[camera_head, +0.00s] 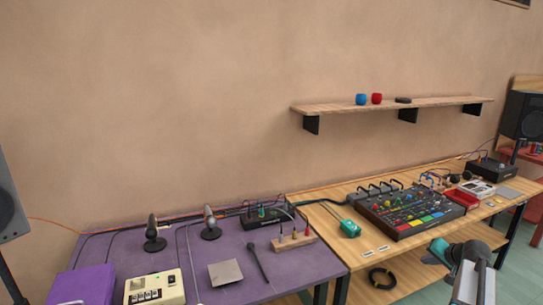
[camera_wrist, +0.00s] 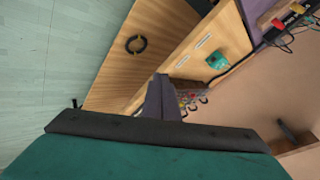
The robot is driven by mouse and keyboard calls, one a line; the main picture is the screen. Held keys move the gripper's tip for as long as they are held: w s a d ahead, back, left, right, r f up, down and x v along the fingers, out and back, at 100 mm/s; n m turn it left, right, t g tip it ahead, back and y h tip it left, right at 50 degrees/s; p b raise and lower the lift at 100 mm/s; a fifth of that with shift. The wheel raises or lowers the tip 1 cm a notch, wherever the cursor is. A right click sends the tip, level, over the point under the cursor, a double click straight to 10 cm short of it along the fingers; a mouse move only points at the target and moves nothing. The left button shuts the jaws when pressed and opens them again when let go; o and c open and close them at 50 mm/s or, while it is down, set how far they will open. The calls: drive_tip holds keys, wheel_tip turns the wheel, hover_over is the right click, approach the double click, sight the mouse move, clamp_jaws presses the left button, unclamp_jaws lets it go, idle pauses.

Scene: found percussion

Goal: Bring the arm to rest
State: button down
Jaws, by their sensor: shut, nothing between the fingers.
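My arm (camera_head: 467,256) shows at the lower right of the head view, in front of the wooden table (camera_head: 385,253). In the wrist view my gripper (camera_wrist: 160,82) points out over the tilted table edge. Its dark fingers are together with nothing between them. It touches nothing that I can see. The fingers hide part of the table edge and the gear behind it. The fingertips cannot be made out clearly in the head view.
A mixer (camera_head: 405,207) and a teal box (camera_head: 350,229) stand on the wooden table. A black ring (camera_head: 382,279) lies on its lower shelf. A purple table (camera_head: 190,262) with microphones is at left. A wall shelf (camera_head: 430,105) holds small items. Floor shows at right.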

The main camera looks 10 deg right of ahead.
drive_tip(key=w+a+f+n+g+y, duration=0.1)
drive_tip(key=w+a+f, duration=0.1)
drive_tip(key=a+f, duration=0.7)
drive_tip(key=w+a+f+n+g+y, duration=0.1)
drive_tip(key=w+a+f+y, duration=0.15)
drive_tip(key=a+f, duration=0.6)
drive_tip(key=s+a+f+n+g, duration=0.1)
drive_tip(key=s+a+f, duration=0.1)
drive_tip(key=a+f, duration=0.35)
drive_tip(key=s+a+f+n+g, duration=0.1)
drive_tip(key=s+a+f+g, duration=0.15)
drive_tip(key=a, duration=0.55)
drive_tip(key=s+a+f+n+g, duration=0.1)
drive_tip(key=s+a+f, duration=0.25)
drive_tip(key=a, duration=0.35)
drive_tip(key=s+a+f+n+g+b, duration=0.1)
drive_tip(key=s+a+f+n+g, duration=0.1)
drive_tip(key=s+a+f, duration=0.6)
drive_tip(key=s+a+f+n+g, duration=0.1)
drive_tip(key=s+a+f+g, duration=0.2)
drive_tip(key=s+a+f, duration=0.5)
drive_tip(key=s+d+r+n+g+h, duration=0.1)
drive_tip(key=s+d, duration=0.1)
drive_tip(key=s, duration=0.7)
drive_tip(key=s+d+r+n+g+h, duration=0.1)
drive_tip(key=s+d+g, duration=0.1)
drive_tip(key=s, duration=0.7)
drive_tip(key=shift+d+h, duration=0.2)
drive_tip(key=shift+h, duration=0.15)
drive_tip(key=shift+r, duration=0.1)
